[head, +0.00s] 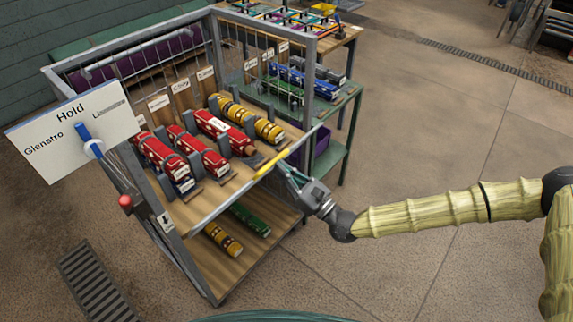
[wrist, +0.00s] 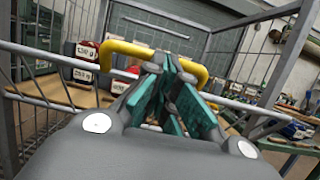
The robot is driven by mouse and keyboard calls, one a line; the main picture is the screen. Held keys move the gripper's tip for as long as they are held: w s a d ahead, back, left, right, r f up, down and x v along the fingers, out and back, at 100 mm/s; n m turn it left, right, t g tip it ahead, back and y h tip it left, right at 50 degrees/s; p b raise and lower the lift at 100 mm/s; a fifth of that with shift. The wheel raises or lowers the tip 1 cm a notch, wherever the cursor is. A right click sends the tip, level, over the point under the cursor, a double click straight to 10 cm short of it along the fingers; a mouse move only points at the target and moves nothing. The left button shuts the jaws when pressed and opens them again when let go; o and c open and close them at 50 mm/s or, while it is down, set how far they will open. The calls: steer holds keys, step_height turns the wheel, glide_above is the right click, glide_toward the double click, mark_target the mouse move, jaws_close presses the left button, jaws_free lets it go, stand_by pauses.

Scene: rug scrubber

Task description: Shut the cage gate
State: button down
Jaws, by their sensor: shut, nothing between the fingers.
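The cage (head: 215,12) is a grey metal frame around wooden shelves. Its gate shows as a pale grey rail (head: 218,212) slanting across the front, with a yellow handle (head: 268,167) near its right end. I cannot tell whether the gate meets the frame. In the wrist view the yellow handle (wrist: 112,46) is a bent bar above grey rails. My gripper (head: 284,170) is shut and empty, just in front of the handle. Its green fingers (wrist: 172,70) cover the handle's middle, so contact is unclear. A red knob (head: 125,201) sits at the left post, above a down-arrow label.
Red and yellow rolls (head: 222,132) lie on the cage's upper shelf; a few more lie below. A white "Hold" sign (head: 75,130) stands at the left. A green table (head: 335,108) stands behind on the right. The floor (head: 420,140) at right is clear.

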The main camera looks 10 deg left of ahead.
steer(key=w+a+r+g+h+p, duration=0.1)
steer(key=a+p, duration=0.1)
steer(key=p, duration=0.4)
steer(key=w+a+r+h+p, duration=0.1)
steer(key=a+r+h+p, duration=0.1)
steer(key=p, duration=0.3)
steer(key=shift+w+r+g+p, duration=0.15)
steer(key=shift+r+g+p, duration=0.1)
steer(key=shift+g+p, duration=0.15)
steer(key=shift+w+a+r+g+h+p, duration=0.15)
steer(key=shift+w+a+g+h+p, duration=0.25)
steer(key=shift+p, duration=0.8)
steer(key=shift+p+x, duration=1)
steer(key=shift+p, duration=0.25)
steer(key=shift+a+r, duration=0.1)
steer(key=shift+s+d+r+p, duration=0.2)
steer(key=shift+d+p, duration=0.25)
steer(key=shift+p, duration=0.05)
steer(key=r+b+v, duration=0.1)
steer(key=b+v, duration=0.1)
steer(key=v, duration=1.1)
steer(key=shift+s, duration=0.15)
